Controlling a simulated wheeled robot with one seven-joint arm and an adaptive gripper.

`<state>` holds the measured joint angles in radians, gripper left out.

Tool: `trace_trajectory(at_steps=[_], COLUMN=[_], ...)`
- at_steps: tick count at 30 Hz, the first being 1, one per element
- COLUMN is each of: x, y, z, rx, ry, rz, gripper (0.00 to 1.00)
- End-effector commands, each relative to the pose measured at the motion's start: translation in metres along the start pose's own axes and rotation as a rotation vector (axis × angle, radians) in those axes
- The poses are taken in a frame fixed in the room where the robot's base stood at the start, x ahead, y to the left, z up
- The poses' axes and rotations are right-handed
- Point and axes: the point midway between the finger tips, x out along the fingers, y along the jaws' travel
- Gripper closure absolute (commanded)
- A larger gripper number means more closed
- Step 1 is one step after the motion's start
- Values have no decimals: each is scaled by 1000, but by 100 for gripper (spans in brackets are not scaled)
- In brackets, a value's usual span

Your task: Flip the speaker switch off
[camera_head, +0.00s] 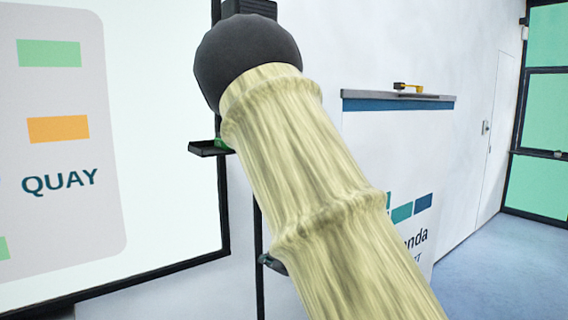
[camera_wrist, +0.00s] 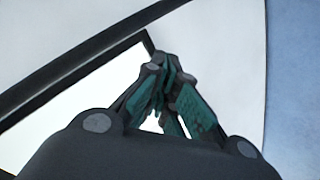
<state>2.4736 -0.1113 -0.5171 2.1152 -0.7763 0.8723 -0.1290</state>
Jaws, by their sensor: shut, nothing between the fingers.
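My gripper (camera_wrist: 164,68) shows in the wrist view, with its dark fingers and teal pads drawn together and nothing between them. Behind it are a white panel with a black frame and a pale wall. In the head view my own arm, in a pale yellow sleeve with a dark round joint, fills the middle and hides much of the wall behind. I cannot pick out a speaker or its switch in either view. My gripper cannot be made out clearly in the head view.
A large black-framed screen (camera_head: 170,190) reading QUAY is at left. A small dark shelf (camera_head: 207,148) with something green is beside its frame. A white counter (camera_head: 365,135) with a grey top carries a small yellow object (camera_head: 408,87). Blue floor (camera_head: 500,275) is clear at right.

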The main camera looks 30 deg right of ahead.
Motion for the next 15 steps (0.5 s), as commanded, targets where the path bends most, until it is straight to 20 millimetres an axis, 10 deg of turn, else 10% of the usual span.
trace_trajectory(at_steps=[6, 15], x=[-69, -208], y=[127, 260], z=[-69, -141], rx=[-232, -537], ry=[101, 153], rz=[121, 275], gripper=[100, 100])
